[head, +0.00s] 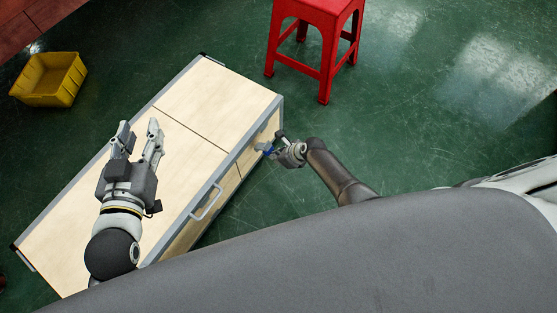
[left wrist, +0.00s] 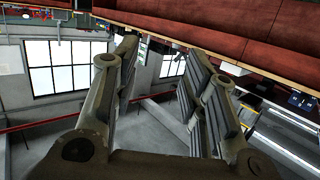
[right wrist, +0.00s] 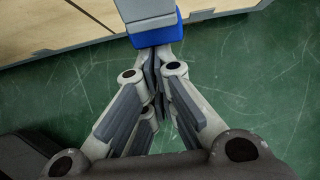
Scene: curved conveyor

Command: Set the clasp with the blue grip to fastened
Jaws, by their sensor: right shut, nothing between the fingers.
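The clasp's blue grip (right wrist: 157,30) is at the top middle of the right wrist view, with a grey block (right wrist: 147,10) adjoining it. In the head view the blue grip (head: 266,148) is a small patch at the case's right side. My right gripper (head: 270,146) is there; its fingers are closed together with nothing between them. In the right wrist view the fingertips (right wrist: 157,62) are right at the blue grip's near edge; I cannot tell if they touch. The clasp's position is unclear. My left gripper (head: 138,128) is open and empty above the case.
The pale wooden case (head: 215,95) with grey metal edges lies diagonally on the green floor. A grey handle (head: 207,203) sits on its right side. A red stool (head: 315,45) stands beyond it. A yellow bin (head: 48,80) is at the upper left. Floor right of the case is clear.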

